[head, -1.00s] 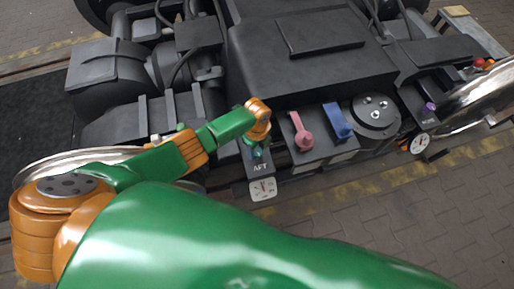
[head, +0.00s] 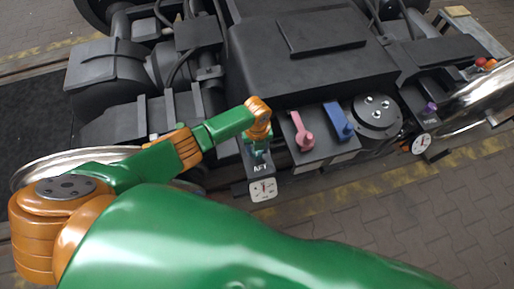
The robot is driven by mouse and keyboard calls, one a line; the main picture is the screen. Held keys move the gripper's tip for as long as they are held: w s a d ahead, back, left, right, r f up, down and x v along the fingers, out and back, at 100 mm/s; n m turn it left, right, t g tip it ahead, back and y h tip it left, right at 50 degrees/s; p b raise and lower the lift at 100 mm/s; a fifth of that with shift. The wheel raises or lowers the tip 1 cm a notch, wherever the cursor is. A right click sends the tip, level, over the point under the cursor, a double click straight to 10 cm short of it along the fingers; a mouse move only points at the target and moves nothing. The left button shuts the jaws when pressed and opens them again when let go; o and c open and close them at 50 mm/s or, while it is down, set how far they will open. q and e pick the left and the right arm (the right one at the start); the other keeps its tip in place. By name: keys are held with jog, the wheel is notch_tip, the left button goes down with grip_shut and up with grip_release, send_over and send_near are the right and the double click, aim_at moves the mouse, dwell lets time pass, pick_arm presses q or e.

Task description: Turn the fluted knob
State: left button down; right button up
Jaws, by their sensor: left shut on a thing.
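My left gripper (head: 258,148) reaches down from above onto the black box marked AFT (head: 261,172). It is shut on a small teal knob on top of this box. The fingers and wrist cover most of the knob, so its fluting cannot be made out. A square white gauge (head: 263,190) with a dark needle sits at the front of the box. A purple knob (head: 431,107) stands on another black box at the right, well apart from the gripper. My right gripper is not in view.
A pink lever (head: 302,132) and a blue lever (head: 338,122) stand just right of my left gripper. Beyond them are a round black cover (head: 378,115) and a second white gauge (head: 421,143). The dark bogie frame (head: 310,75) rises behind. Paved floor is clear in front.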

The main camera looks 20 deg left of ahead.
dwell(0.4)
pick_arm(q)
jog(key=shift+c, duration=1.5)
grip_release()
notch_tip(320, 180, up, 7)
jog(key=p, duration=0.3)
jog(key=shift+r, duration=0.1)
